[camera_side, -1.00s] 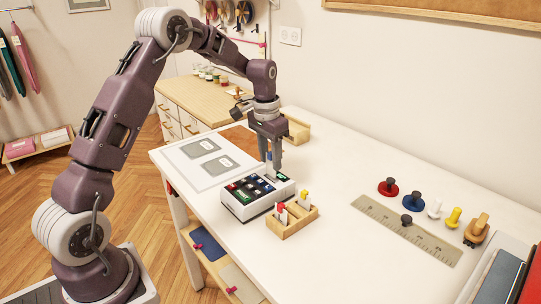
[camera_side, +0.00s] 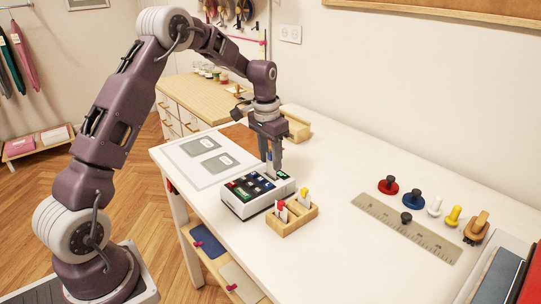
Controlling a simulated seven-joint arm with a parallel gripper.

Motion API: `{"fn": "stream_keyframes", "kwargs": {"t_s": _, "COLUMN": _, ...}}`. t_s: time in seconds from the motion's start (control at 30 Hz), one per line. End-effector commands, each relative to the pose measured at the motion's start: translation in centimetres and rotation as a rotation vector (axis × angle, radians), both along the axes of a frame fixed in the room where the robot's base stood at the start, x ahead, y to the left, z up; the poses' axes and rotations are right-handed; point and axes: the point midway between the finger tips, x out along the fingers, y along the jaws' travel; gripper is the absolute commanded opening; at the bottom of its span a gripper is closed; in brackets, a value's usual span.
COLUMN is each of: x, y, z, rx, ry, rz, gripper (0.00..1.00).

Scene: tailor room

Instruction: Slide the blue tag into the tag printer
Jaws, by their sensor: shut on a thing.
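The tag printer (camera_side: 253,205) is a white box with a dark top carrying colored keys and a small screen, standing on the white table left of center. My gripper (camera_side: 271,170) points down at the printer's far side, its fingertips close to the printer's back edge. A small patch of blue, the blue tag (camera_side: 269,156), shows between the fingers, which are shut on it. Most of the tag is hidden by the fingers. I cannot tell whether its lower end touches the printer or is in the slot.
A wooden holder (camera_side: 290,222) with red-, white- and yellow-topped tags stands close in front of the printer. A sheet with grey cards (camera_side: 203,157) lies behind left. A ruler (camera_side: 408,228) and several colored knobbed pieces (camera_side: 413,199) lie right. The table between is clear.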

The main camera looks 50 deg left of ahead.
Motion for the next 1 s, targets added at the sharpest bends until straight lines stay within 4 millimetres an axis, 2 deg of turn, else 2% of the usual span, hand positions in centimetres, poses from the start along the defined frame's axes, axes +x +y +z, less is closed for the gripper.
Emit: {"fn": "stream_keyframes", "kwargs": {"t_s": 1.0, "x": 0.0, "y": 0.0, "z": -3.1, "rx": 0.000, "ry": 0.000, "rz": 0.000, "gripper": 0.02}}
